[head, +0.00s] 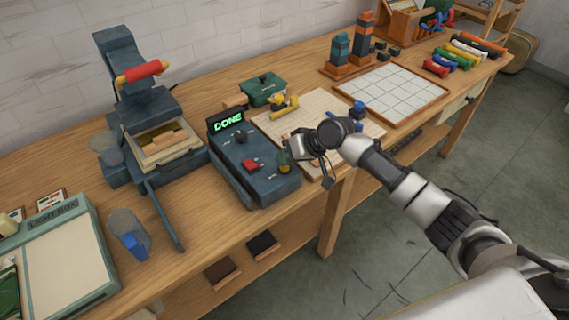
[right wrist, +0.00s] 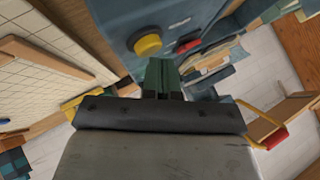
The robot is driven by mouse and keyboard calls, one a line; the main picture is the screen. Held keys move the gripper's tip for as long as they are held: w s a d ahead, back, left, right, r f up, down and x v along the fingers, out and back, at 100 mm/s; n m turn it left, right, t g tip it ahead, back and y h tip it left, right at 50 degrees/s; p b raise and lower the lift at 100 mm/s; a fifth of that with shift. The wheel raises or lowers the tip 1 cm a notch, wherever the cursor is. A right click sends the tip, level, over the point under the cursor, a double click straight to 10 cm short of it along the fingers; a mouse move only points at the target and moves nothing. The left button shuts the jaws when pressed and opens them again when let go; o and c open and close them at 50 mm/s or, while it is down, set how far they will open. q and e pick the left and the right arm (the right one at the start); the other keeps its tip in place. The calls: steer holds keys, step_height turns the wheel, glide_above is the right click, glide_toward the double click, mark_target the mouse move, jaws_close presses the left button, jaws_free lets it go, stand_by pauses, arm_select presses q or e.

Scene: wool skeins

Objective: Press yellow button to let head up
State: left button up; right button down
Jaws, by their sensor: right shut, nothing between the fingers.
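The blue-grey control box (head: 240,172) stands near the table's front edge, with a lit display reading "DONE" (head: 228,121) and a red button (head: 250,165). The round yellow button (right wrist: 148,45) shows in the right wrist view, beside the red button (right wrist: 187,46); in the head view it is largely hidden by my gripper. My right gripper (head: 285,156) is shut and empty, its dark green fingers over the box's right end. In the right wrist view the fingertips (right wrist: 162,62) are close beside the yellow button; contact cannot be told. My left gripper is out of view.
A blue-grey press (head: 122,62) with a red-handled lever (head: 142,72) stands left of the box. A light box (head: 70,265) lies front left. A gridded board (head: 310,113) lies right of the box, with a white-tiled tray (head: 391,90) beyond it.

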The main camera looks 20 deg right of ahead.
steer(key=shift+r+p, duration=0.55)
steer(key=shift+r, duration=0.15)
step_height(320, 180, up, 5)
steer(key=p, duration=0.5)
stand_by(0.5)
